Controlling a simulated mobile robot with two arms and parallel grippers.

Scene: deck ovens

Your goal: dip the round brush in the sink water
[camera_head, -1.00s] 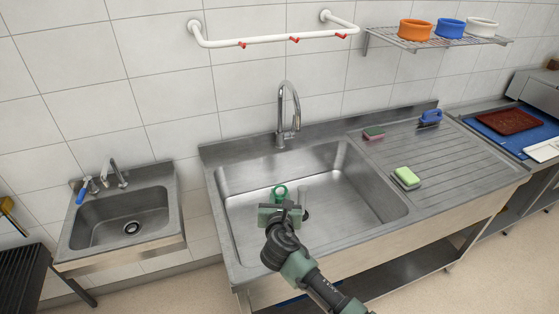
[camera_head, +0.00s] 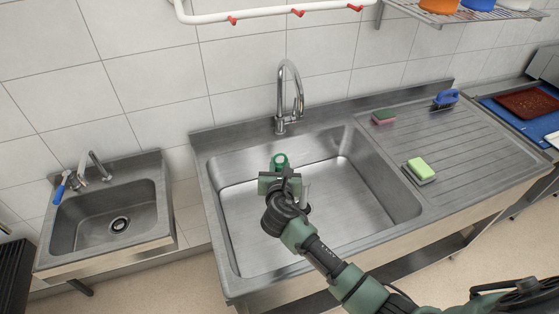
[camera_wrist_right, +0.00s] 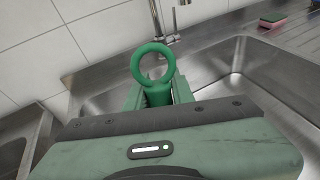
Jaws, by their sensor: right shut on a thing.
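My right gripper (camera_head: 280,178) is over the large steel sink (camera_head: 233,256), in its back half below the tap. It is shut on the round brush (camera_head: 280,160), whose green ring end points up. In the right wrist view the brush's green ring (camera_wrist_right: 135,62) and thick neck stand between the fingers (camera_wrist_right: 158,103). The brush's lower end is hidden by the gripper. I cannot tell whether it touches the water. The basin has a smooth pale floor or water surface, with no clear waterline. My left gripper is not in view.
A curved tap (camera_head: 281,124) stands at the sink's back edge. On the right drainboard (camera_head: 460,150) are a green sponge (camera_head: 421,168), a pink-green sponge (camera_head: 383,117) and a blue-handled brush (camera_head: 446,99). A small hand sink (camera_head: 118,205) is at the left.

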